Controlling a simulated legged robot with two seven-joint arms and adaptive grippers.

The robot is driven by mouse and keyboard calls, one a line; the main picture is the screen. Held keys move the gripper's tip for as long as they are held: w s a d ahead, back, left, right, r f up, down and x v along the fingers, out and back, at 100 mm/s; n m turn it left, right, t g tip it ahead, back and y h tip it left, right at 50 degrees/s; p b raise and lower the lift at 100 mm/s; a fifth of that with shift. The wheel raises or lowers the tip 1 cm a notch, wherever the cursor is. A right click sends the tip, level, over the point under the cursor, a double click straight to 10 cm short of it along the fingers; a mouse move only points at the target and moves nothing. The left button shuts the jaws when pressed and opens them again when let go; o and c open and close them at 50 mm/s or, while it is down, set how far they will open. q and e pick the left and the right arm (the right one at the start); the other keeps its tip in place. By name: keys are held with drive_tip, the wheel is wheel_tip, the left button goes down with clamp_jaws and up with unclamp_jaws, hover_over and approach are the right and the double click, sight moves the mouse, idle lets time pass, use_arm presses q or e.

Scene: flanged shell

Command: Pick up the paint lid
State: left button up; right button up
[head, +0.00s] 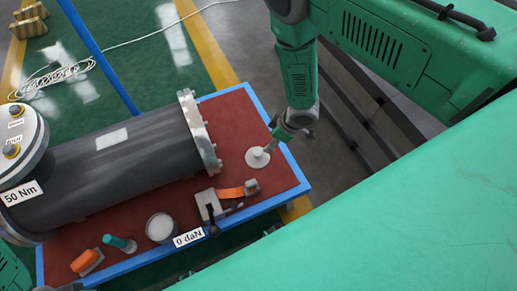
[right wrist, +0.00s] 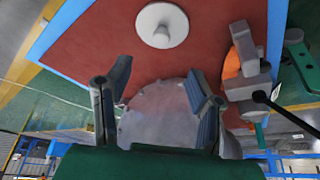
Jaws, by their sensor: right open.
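The paint lid (head: 257,160) is a flat white disc with a raised knob in its middle. It lies on the red tabletop near the right end. In the right wrist view the lid (right wrist: 150,12) is at the top, beyond the fingertips. My right gripper (head: 279,137) is just above and to the right of the lid in the head view. Its two fingers (right wrist: 160,72) are spread, with nothing held between them. A white open-topped pot (head: 160,228) stands at the table's front. I do not see my left gripper.
The dark flanged shell (head: 125,160) fills the table's back and left; its flange (head: 201,132) is left of the lid. A clamp with an orange strap (head: 231,193) lies close in front. The red tabletop (head: 285,180) right of the lid is bare.

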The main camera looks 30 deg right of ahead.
drive_tip(key=b, duration=0.2)
hover_over(258, 153)
drive_tip(key=s+d, duration=0.1)
drive_tip(key=s, duration=0.1)
drive_tip(key=f, duration=0.5)
drive_tip(key=shift+s+d, duration=0.1)
drive_tip(key=shift+d, duration=0.1)
drive_tip(key=shift+w+d+f+b, duration=0.15)
drive_tip(key=shift+f+b, duration=0.1)
drive_tip(key=shift+f, duration=0.25)
drive_tip(key=shift+w+d+f+b, duration=0.1)
drive_tip(key=shift+w+f+b, duration=0.1)
drive_tip(key=shift+f, duration=0.25)
drive_tip(key=shift+d+f, duration=0.1)
drive_tip(key=shift+f, duration=0.15)
drive_tip(key=shift+w+f+b, duration=0.15)
drive_tip(key=shift+f+b, duration=0.15)
drive_tip(key=a+f+b, duration=0.1)
drive_tip(key=w+a+f+b, duration=0.1)
drive_tip(key=f, duration=0.1)
drive_tip(key=shift+w+a, duration=0.1)
drive_tip(key=shift+w+a+f+b, duration=0.15)
drive_tip(key=shift+a+f+b, duration=0.15)
drive_tip(key=shift+b, duration=0.1)
drive_tip(key=shift+d, duration=0.45)
clamp_jaws()
use_arm(q)
wheel_tip(258, 153, down, 7)
drive_tip(key=shift+a, duration=0.15)
